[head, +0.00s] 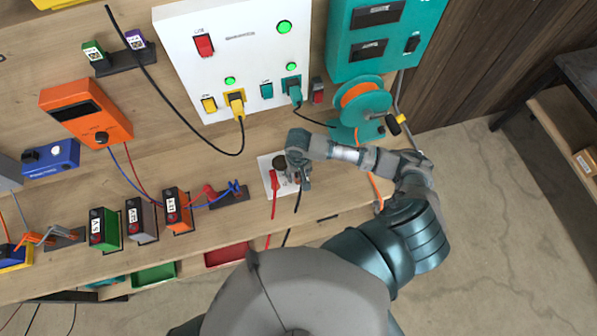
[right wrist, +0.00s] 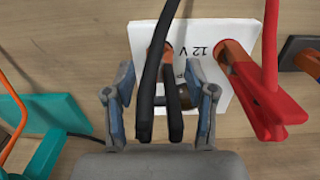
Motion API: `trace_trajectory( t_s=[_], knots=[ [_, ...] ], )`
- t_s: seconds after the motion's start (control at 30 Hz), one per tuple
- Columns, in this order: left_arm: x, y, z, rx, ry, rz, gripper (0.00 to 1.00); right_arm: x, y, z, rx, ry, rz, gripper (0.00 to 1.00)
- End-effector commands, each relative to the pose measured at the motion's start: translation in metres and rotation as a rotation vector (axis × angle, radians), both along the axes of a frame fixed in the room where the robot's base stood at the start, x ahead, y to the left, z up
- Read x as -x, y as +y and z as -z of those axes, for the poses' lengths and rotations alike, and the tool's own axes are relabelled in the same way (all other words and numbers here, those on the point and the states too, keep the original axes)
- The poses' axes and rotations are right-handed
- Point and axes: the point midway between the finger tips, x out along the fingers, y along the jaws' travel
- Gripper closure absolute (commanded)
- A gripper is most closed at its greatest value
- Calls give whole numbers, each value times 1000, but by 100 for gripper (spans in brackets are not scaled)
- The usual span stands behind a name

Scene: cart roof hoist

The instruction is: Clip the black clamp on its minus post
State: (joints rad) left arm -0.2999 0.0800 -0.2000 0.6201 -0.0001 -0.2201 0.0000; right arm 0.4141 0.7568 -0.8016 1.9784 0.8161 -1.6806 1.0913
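The white 12 V plate (right wrist: 200,36) lies on the bench and also shows in the head view (head: 264,166). The black clamp (right wrist: 172,100) stands over the plate's left side in the right wrist view, its copper-coloured jaw end down at the plate. The minus post is hidden there, so I cannot tell whether the jaws grip it. My right gripper (right wrist: 162,112) is open, its fingers on either side of the clamp handles with gaps visible; in the head view it is above the plate (head: 299,178). The red clamp (right wrist: 268,100) is at the plate's right side. My left gripper is out of view.
A teal reel stand (head: 362,105) with orange cable stands right of the plate. A white panel (head: 200,55) with plugs and green lamps is behind. Several small boxes, including a green one (head: 104,228), stand to the left. Red and black cables hang past the front edge.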

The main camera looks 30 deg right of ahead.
Motion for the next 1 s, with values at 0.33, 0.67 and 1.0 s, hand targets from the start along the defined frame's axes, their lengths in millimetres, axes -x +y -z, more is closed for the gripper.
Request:
trace_trajectory(
  t_s=[0.33,0.67,1.0],
  knots=[
    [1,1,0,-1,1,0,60,-1,0,-8,-1,-1,1,44],
    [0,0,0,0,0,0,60,-2,0,-76,-2,-4,-1,44],
    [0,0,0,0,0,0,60,-1,0,-118,-2,1,-1,44]
  ],
)
